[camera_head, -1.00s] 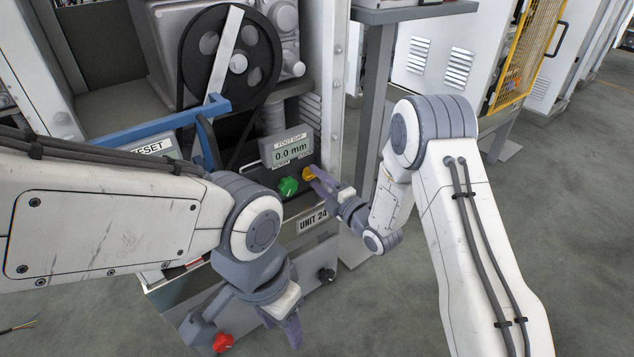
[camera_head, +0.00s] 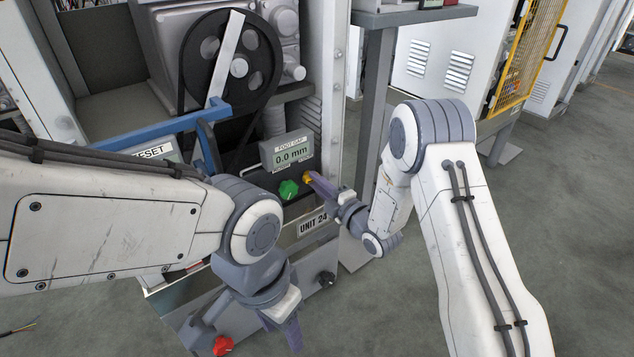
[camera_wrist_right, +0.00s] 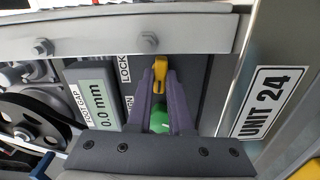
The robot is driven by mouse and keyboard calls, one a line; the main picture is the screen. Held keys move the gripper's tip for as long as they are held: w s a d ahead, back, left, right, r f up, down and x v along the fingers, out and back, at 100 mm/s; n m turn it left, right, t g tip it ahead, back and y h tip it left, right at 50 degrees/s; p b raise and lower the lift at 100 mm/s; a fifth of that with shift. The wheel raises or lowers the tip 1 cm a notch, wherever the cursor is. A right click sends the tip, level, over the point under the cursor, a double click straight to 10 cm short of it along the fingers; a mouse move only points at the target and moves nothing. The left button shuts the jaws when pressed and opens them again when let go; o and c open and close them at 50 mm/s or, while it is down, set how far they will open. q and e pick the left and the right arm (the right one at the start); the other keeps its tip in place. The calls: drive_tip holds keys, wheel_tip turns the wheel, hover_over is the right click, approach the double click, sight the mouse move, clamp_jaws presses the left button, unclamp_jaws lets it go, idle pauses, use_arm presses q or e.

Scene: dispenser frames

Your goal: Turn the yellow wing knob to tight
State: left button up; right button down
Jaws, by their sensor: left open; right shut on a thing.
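The yellow wing knob (camera_head: 307,177) is on the dark panel under the foot gap display, right of the green knob (camera_head: 289,189). In the right wrist view the yellow wing knob (camera_wrist_right: 157,70) sits between the fingertips of my right gripper (camera_wrist_right: 158,82), which is shut on it. My right gripper also shows in the head view (camera_head: 318,182), reaching the knob from the right. The green knob (camera_wrist_right: 160,118) lies behind the fingers in the wrist view. My left gripper (camera_head: 293,335) is open and empty, low in front of the unit, near the red knob (camera_head: 223,345).
The display (camera_head: 288,154) reads 0.0 mm. The UNIT 24 plate (camera_head: 312,223) and a black knob (camera_head: 326,278) are below the panel. A blue bar (camera_head: 165,126) crosses the left side. A grey post (camera_head: 370,110) stands right of the unit.

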drive_tip(key=m+p, duration=0.1)
drive_tip(key=m, duration=0.3)
drive_tip(key=m+p, duration=0.1)
drive_tip(key=m, duration=0.3)
drive_tip(key=m+p, duration=0.2)
drive_tip(key=m, duration=0.3)
drive_tip(key=shift+f+m+p, duration=0.1)
drive_tip(key=shift+m+p, duration=0.45)
drive_tip(key=shift+m, duration=1.15)
drive_tip(key=shift+s, duration=0.1)
drive_tip(key=c, duration=0.8)
unclamp_jaws()
